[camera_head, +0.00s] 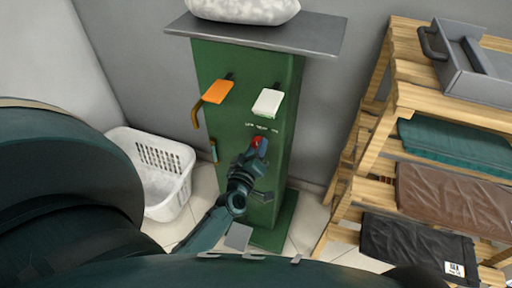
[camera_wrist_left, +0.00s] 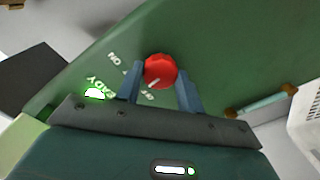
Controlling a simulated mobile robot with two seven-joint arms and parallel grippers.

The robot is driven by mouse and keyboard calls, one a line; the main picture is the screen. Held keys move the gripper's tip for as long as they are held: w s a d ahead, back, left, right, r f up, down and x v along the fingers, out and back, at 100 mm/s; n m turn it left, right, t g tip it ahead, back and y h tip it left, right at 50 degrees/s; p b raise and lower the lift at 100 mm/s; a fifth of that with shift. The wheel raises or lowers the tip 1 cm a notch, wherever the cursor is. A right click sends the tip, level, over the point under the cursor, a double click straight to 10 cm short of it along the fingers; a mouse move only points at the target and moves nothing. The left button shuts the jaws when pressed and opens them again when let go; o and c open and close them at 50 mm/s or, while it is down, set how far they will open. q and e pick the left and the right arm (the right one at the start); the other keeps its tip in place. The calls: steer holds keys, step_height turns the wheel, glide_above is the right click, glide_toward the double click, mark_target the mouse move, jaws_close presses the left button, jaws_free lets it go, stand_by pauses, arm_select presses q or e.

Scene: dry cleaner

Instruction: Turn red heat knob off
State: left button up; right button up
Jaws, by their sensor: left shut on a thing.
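The red heat knob (camera_head: 257,141) is on the front of the green machine cabinet (camera_head: 222,60). In the left wrist view the knob (camera_wrist_left: 160,70) is round, with a white pointer line and white lettering around it, including "ON" and "READY". My left gripper (camera_head: 252,150) reaches the knob from below. In the left wrist view the two blue fingers of the left gripper (camera_wrist_left: 161,82) stand on either side of the knob, shut on it. The pointer line runs down toward the lettering that looks like "OFF", partly hidden. My right gripper is not in view.
An orange pedal-like lever (camera_head: 218,91) and a white one (camera_head: 268,102) stick out above the knob. A white laundry basket (camera_head: 186,172) stands left of the cabinet. A wooden rack (camera_head: 397,70) with folded garments stands at the right. A green glowing light (camera_wrist_left: 94,94) is near the knob.

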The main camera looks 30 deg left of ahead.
arm_select(q)
steer(key=n, duration=0.4)
steer(key=shift+r, duration=0.1)
steer(key=shift+n, duration=1.3)
steer(key=shift+h, duration=0.3)
steer(key=o, duration=1)
